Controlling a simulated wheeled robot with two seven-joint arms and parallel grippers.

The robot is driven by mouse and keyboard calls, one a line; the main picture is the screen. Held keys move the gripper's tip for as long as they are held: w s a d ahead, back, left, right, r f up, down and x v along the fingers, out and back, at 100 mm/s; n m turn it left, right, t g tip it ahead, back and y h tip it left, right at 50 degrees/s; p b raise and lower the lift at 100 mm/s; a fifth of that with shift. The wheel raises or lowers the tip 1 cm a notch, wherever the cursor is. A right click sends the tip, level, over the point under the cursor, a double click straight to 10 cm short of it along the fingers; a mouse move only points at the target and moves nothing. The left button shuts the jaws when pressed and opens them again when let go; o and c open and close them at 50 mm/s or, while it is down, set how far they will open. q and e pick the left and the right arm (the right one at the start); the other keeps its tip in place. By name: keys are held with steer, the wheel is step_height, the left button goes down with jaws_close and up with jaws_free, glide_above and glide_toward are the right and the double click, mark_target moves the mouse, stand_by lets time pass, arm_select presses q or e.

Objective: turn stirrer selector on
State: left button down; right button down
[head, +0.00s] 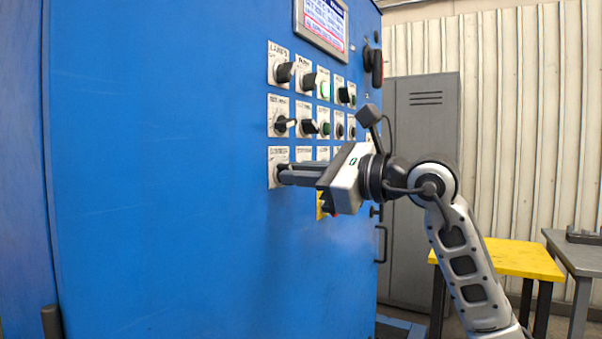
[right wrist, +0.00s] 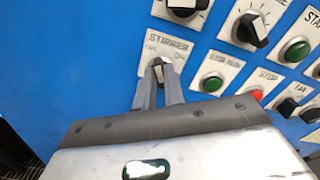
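The stirrer selector (right wrist: 158,71) is a dark knob on a white plate headed STIRRER (right wrist: 168,38), with small marks at upper left and upper right of the knob. In the head view its plate (head: 277,156) is the lowest left one on the blue cabinet. My right gripper (right wrist: 159,82) has its two fingers close together, one on each side of the knob, and looks shut on it. In the head view the right gripper (head: 283,176) reaches the panel from the right. The fingertips partly hide the knob, so its exact setting is hard to read. My left gripper is not in view.
Other selectors (right wrist: 249,30) sit above. A green button (right wrist: 212,83) and red stop button (right wrist: 256,95) are close on the right. A display (head: 324,22) tops the panel. A grey locker (head: 425,130) and yellow table (head: 515,259) stand to the right.

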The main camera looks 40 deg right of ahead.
steer(key=shift+m, duration=0.3)
arm_select(q)
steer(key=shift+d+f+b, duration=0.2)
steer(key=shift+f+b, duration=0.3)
steer(key=shift+b, duration=0.95)
arm_select(e)
steer(key=shift+d+m, duration=0.2)
steer(key=shift+m, duration=5.6)
steer(key=c, duration=1.5)
jaws_free()
